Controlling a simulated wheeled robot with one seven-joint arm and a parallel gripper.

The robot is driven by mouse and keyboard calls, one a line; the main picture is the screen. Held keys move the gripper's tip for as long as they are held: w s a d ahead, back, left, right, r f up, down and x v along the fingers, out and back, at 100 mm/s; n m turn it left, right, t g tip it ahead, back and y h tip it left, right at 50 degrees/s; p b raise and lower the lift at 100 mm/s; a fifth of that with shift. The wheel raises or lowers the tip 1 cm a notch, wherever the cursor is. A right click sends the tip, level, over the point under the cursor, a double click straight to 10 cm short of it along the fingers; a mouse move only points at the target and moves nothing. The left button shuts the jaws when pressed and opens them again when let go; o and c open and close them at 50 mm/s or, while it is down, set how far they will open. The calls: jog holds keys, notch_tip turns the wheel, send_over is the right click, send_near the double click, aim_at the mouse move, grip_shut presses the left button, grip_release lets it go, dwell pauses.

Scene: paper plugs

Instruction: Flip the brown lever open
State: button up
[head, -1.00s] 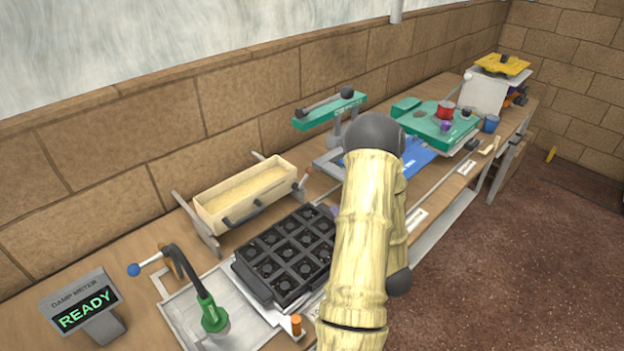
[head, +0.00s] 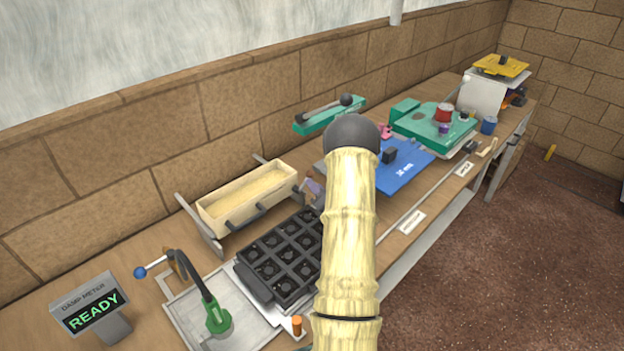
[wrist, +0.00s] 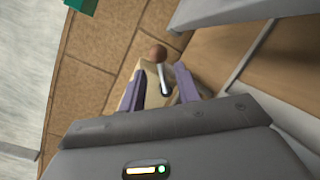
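The brown lever shows in the wrist view as a round brown knob (wrist: 157,53) on a short grey stem, ahead of my gripper. My gripper (wrist: 160,72) has two purple fingers, spread apart, with the lever's stem in the gap between them. I cannot tell whether either finger touches it. In the head view a purple part of my gripper (head: 314,186) shows just right of the wooden trough, mostly hidden behind my arm. The lever is not clear in that view.
A long wooden trough (head: 232,207) and a black gridded mould (head: 278,262) lie close by. A green plate (head: 331,117) with a dark-knobbed bar stands behind. A blue plate (head: 400,172) lies right of my arm. A blue-knobbed lever (head: 141,271) is at the left.

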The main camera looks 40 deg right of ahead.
jog(key=shift+x, duration=1.8)
jog(key=shift+c, duration=0.3)
grip_shut()
